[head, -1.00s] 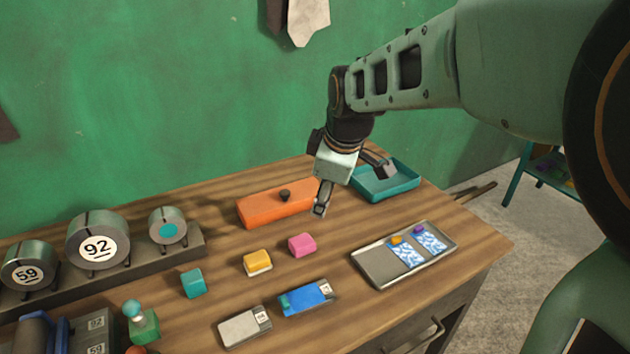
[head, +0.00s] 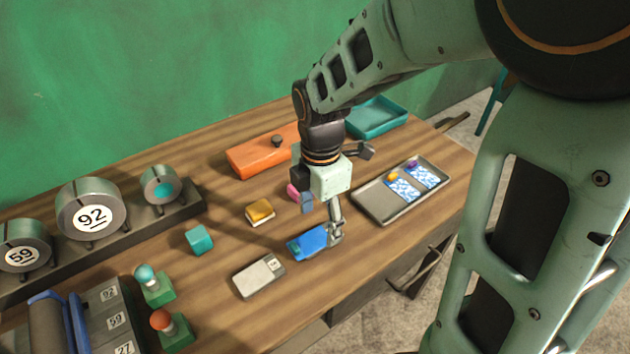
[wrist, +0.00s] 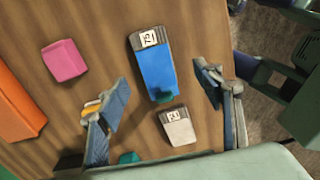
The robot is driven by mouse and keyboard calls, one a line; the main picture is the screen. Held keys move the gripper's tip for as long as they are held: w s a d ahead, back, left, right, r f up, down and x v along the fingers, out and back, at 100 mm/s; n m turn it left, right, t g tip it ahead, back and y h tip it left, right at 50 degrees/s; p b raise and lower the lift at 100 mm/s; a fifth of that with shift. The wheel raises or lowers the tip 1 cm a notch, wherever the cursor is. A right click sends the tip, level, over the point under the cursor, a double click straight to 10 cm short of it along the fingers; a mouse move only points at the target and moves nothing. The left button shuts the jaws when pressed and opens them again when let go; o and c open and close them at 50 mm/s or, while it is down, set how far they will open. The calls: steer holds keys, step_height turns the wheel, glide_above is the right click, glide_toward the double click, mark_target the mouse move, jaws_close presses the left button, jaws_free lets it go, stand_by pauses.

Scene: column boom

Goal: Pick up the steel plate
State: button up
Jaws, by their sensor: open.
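A bare grey steel plate (head: 258,277) with a white number label lies flat on the wooden bench. Beside it lies a blue-faced plate (head: 307,243) with a teal tab; its bare grey end carries a label, clear in the wrist view (wrist: 155,70). My gripper (head: 336,230) is over the blue-faced plate's right end in the head view and partly hides it. In the wrist view my gripper (wrist: 163,95) is open and empty, its fingers on either side of the blue-faced plate. The grey plate (wrist: 178,127) shows just below. Contact with the bench cannot be told.
A pink block (wrist: 65,60), a yellow block (head: 260,211) and a teal block (head: 199,239) stand nearby. A metal tray (head: 373,202) holds blue-and-white pieces. An orange box (head: 250,157) and teal bin (head: 377,118) are behind. Two knobbed stands (head: 171,330) are at front left.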

mark_target(318, 238)
steer(key=f, duration=0.6)
steer(key=shift+w+a+f+b, duration=0.1)
steer(key=shift+w+f+b, duration=0.2)
steer(key=shift+w+b, duration=0.1)
steer(key=shift+r, duration=0.1)
jaws_close()
